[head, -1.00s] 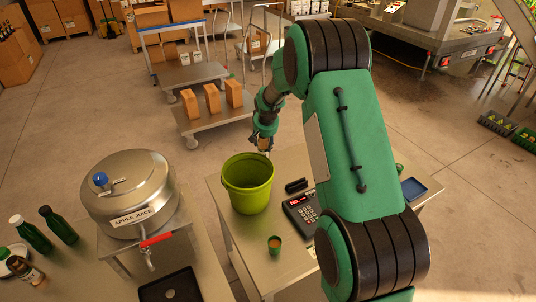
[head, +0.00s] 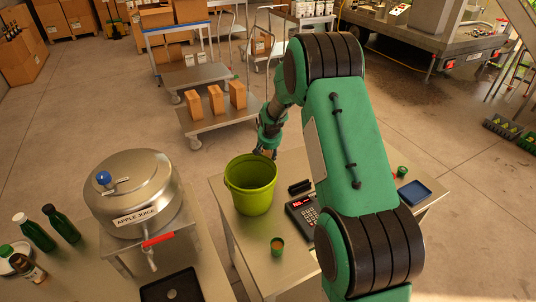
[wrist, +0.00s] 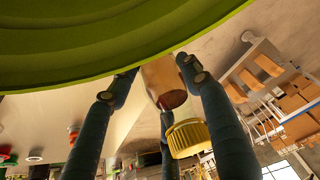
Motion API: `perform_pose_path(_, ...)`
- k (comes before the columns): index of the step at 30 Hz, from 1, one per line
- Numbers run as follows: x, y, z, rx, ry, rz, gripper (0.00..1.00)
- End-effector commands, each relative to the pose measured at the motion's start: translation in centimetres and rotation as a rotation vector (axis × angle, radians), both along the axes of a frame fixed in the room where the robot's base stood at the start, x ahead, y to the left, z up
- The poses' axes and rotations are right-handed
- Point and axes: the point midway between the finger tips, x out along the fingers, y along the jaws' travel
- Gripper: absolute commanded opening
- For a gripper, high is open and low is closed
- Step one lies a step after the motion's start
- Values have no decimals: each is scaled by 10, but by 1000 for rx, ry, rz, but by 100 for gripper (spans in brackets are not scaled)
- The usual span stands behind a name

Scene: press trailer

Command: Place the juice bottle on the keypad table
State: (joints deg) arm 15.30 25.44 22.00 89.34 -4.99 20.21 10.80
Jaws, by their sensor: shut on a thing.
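My gripper (head: 267,150) is just beyond the green bucket (head: 250,190), by the far edge of the keypad table (head: 245,237). In the wrist view my gripper's fingers (wrist: 160,85) are closed around the juice bottle, an amber-brown body (wrist: 163,78) with a yellow ribbed cap (wrist: 188,138). The bucket's rim hides most of the bottle in the head view. I cannot tell whether the bottle touches the tabletop. The grey keypad (head: 302,210) lies on the table right of the bucket.
The bucket wall (wrist: 90,45) fills the top of the wrist view, close to my fingers. Left stands a steel apple juice tank (head: 135,195). A cart with cartons (head: 217,102) stands behind.

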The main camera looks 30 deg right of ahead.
Motion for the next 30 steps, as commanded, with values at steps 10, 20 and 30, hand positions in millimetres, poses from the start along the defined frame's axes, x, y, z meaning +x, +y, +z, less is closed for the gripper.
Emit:
perform_pose_path(10,2,0,-1,-1,-5,0,0)
perform_pose_path(20,1,0,-4,-1,-2,0,67)
perform_pose_path(30,0,0,-1,-1,-2,0,67)
